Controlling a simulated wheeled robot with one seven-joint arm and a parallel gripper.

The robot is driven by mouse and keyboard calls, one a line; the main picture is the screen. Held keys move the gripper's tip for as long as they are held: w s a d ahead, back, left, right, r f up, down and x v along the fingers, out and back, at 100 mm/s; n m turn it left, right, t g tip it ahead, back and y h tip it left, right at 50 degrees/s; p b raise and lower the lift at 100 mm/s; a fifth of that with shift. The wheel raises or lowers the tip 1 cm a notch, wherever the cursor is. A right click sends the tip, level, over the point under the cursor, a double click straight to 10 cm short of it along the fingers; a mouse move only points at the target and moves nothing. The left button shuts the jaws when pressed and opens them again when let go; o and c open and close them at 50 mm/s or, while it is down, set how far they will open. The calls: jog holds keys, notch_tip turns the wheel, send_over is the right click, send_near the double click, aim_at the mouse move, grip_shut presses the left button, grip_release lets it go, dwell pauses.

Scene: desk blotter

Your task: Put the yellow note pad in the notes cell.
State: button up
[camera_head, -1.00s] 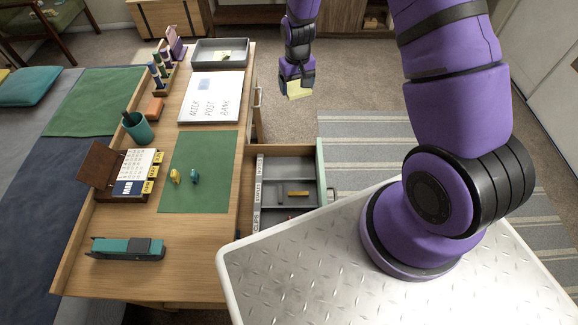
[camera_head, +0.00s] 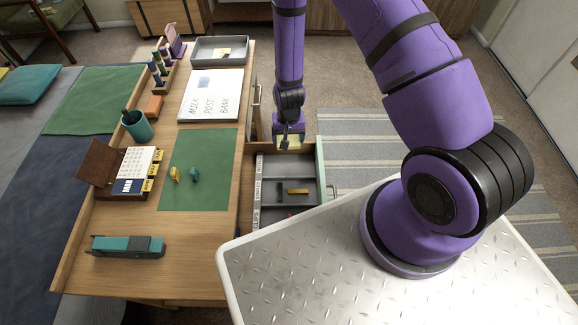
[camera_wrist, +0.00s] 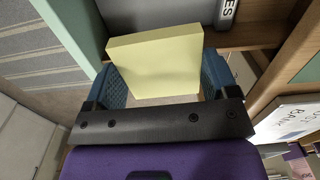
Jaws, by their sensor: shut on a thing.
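My gripper (camera_head: 289,137) is shut on the yellow note pad (camera_wrist: 155,62), which sits between its two fingers in the wrist view. In the head view the pad (camera_head: 288,145) shows only in part below the gripper. It is at the far end of the open drawer (camera_head: 321,170), over or close to that edge; the height above it is hard to tell. The drawer holds a grey divided tray (camera_head: 290,170) with labels along its left side.
The middle cell holds a dark item and a yellow item (camera_head: 298,191). The desk (camera_head: 200,270) lies left of the drawer, with a green blotter (camera_head: 212,150), a whiteboard (camera_head: 208,105) and a grey tray (camera_head: 201,57). A striped rug (camera_head: 360,140) lies right of the drawer.

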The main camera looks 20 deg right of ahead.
aim_at(289, 167)
jog(key=shift+s+a+f+m, duration=0.15)
jog(key=shift+s+f, duration=0.4)
jog(key=shift+f, duration=0.05)
jog(key=shift+s+a+f+m, duration=0.15)
jog(key=shift+s+f, duration=0.35)
jog(key=shift+f, duration=5.05)
jog(key=shift+f, duration=0.1)
jog(key=o, duration=0.9)
notch_tip(289, 167, up, 12)
jog(key=shift+r, duration=0.15)
